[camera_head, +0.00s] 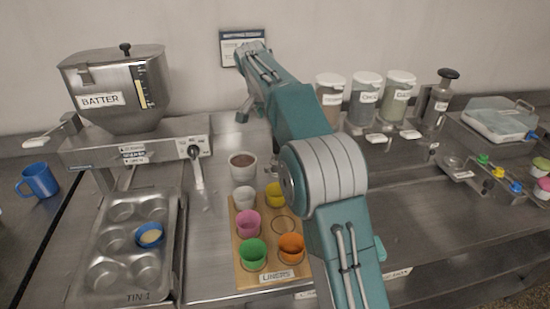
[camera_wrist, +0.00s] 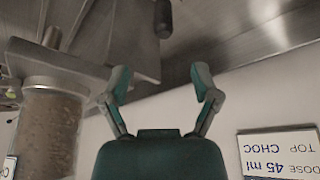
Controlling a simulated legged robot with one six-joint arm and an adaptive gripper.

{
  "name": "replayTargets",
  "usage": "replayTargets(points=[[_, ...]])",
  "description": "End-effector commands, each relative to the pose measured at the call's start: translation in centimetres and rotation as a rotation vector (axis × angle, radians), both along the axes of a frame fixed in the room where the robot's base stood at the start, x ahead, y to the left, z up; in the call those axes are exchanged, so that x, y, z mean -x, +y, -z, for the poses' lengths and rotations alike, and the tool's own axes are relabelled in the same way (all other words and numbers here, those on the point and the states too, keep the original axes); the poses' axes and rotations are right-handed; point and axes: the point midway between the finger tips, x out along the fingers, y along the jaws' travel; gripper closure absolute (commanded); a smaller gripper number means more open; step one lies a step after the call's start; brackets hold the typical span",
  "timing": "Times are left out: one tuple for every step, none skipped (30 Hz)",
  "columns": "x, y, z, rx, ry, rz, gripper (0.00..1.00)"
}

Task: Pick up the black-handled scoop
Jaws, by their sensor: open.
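A black handle (camera_wrist: 163,18), which looks like the scoop's, shows at the top edge of the wrist view, above and between my open fingers. The rest of the scoop is cut off or cannot be made out. My gripper (camera_wrist: 161,85) is open with nothing between its fingertips, apart from the handle. In the head view, a small dark shape (camera_head: 242,115) shows left of my arm; I cannot tell whether it is the scoop. My arm hides much of the counter behind it there.
A clear jar with brown contents (camera_wrist: 50,130) stands close to my gripper at left in the wrist view. A wall sign (camera_wrist: 280,153) is at right. The head view shows a batter hopper (camera_head: 115,95), a muffin tin (camera_head: 172,240) and a liner board (camera_head: 240,278).

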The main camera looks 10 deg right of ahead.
Motion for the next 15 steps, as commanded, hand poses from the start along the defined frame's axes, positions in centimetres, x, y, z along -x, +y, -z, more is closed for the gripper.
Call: replayTargets(points=[[-0.8,0.1,0.8,0.001,0.000,0.017,0.21],[-1.1,0.1,1.0,0.002,-0.002,0.027,0.21],[-1.4,0.1,1.3,0.004,-0.004,0.037,0.21],[-1.5,0.2,1.4,0.004,-0.004,0.041,0.21],[-1.6,0.2,1.6,0.006,-0.004,0.045,0.21],[-1.8,0.3,1.9,0.006,-0.004,0.049,0.21],[-1.9,0.2,2.2,0.006,-0.004,0.050,0.21],[-2.0,0.1,2.6,0.007,-0.003,0.051,0.21],[-2.1,0.0,3.1,0.007,-0.002,0.051,0.21],[-2.3,-0.2,3.6,0.007,-0.002,0.051,0.21],[-2.4,-0.3,4.1,0.006,-0.003,0.051,0.21],[-2.5,-0.5,4.7,0.006,-0.002,0.050,0.21],[-2.7,-0.6,5.2,0.006,-0.003,0.050,0.21],[-2.8,-0.7,5.6,0.007,-0.004,0.050,0.21],[-3.0,-0.9,6.0,0.006,-0.003,0.050,0.21]])
